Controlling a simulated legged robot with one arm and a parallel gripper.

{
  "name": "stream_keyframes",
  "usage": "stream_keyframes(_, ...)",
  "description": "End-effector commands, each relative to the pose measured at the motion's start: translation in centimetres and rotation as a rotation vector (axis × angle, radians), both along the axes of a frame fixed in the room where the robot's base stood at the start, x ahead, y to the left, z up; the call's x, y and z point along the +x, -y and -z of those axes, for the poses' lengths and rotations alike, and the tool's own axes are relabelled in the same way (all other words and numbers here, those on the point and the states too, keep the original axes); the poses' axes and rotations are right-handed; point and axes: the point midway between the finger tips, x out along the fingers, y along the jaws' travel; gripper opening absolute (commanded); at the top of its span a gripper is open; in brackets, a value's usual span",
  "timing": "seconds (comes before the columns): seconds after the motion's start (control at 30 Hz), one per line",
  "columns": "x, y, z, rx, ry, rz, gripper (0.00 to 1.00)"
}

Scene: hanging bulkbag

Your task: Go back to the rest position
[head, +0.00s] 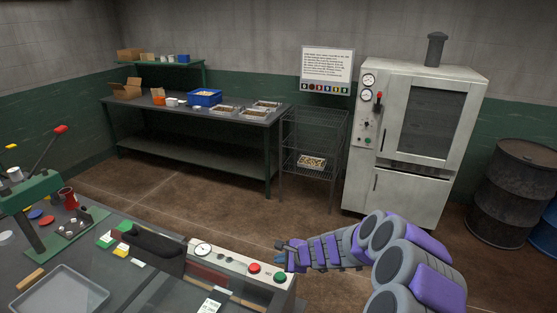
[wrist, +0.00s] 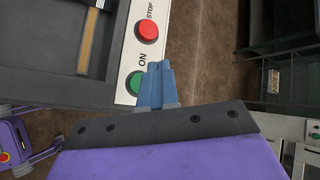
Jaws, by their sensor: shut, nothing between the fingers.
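My gripper (head: 281,258) reaches out from the lower right in the head view, at the right end of the machine's control panel (head: 240,263). In the wrist view its two blue fingers (wrist: 156,78) are together, with nothing between them. The fingertips lie over the panel's edge beside the green ON button (wrist: 135,83), partly covering it. I cannot tell whether they touch it. The red STOP button (wrist: 147,31) is just beyond. The head view also shows the red button (head: 254,268) and the green button (head: 280,277).
A workbench (head: 180,116) with trays and a blue bin (head: 204,97) stands at the back. A wire rack (head: 312,130), a large oven-like cabinet (head: 415,135) and a dark drum (head: 512,185) stand to the right. The brown floor (head: 225,190) between is clear.

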Motion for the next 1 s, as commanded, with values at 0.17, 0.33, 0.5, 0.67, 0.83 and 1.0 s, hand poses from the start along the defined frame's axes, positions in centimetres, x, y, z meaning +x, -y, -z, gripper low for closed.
stream_keyframes(0.17,-2.4,-2.7,-4.7,-0.003,0.076,-0.165,0.00)
stream_keyframes(0.33,-7.8,-5.5,-10.1,-0.042,0.173,-0.418,0.00)
stream_keyframes(0.5,-14.2,-6.4,-13.5,-0.117,0.237,-0.662,0.00)
stream_keyframes(0.67,-20.5,-5.6,-15.3,-0.214,0.268,-0.873,0.00)
stream_keyframes(0.83,-27.1,-3.0,-15.9,-0.340,0.262,-1.069,0.00)
stream_keyframes(1.0,-33.4,1.0,-15.5,-0.481,0.206,-1.232,0.00)
